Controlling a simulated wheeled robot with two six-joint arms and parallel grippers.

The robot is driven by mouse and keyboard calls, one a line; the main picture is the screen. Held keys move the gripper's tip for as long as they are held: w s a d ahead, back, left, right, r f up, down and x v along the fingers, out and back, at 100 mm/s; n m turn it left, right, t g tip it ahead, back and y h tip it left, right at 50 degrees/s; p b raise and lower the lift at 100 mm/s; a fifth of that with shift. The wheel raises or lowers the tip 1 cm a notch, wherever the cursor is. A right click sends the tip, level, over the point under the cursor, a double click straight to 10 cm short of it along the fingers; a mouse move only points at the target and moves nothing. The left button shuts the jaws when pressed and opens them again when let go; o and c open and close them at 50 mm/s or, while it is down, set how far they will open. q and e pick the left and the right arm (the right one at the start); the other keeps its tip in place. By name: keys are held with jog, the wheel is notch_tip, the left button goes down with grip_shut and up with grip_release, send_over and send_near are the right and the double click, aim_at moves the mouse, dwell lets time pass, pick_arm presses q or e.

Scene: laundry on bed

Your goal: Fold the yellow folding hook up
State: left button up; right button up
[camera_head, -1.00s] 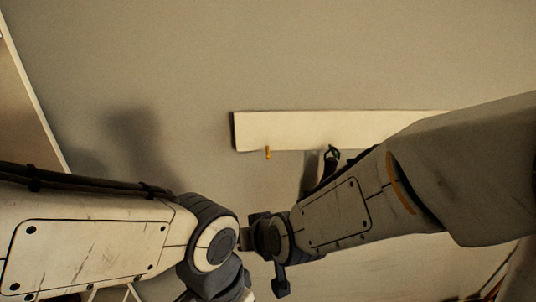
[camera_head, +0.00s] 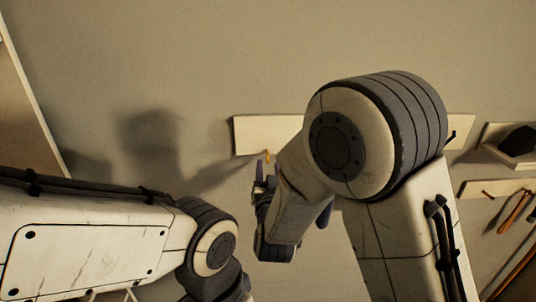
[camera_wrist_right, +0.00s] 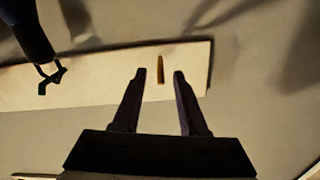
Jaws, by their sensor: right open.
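The yellow folding hook (camera_head: 267,157) is a small peg at the lower edge of a pale wall board, near its left end. In the right wrist view the hook (camera_wrist_right: 160,69) is a narrow upright bar between the two fingertips, with a gap on each side. My right gripper (camera_head: 265,167) is just below the hook in the head view, and its fingers are open and empty (camera_wrist_right: 160,74). I cannot tell whether the fingertips are level with the hook in depth. My left arm shows at lower left, but its gripper is out of view.
The pale board (camera_head: 265,132) runs along the wall, partly hidden by my right arm. A dark hook (camera_wrist_right: 50,76) with a dark item (camera_wrist_right: 27,30) shows in the wrist view. At right are a shelf (camera_head: 512,158) and a tool rail (camera_head: 490,188). The wall above is clear.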

aim_at(268, 156)
jog(key=w+p, duration=0.1)
jog(key=w, duration=0.4)
jog(key=shift+a, duration=0.1)
grip_shut()
dwell(1.3)
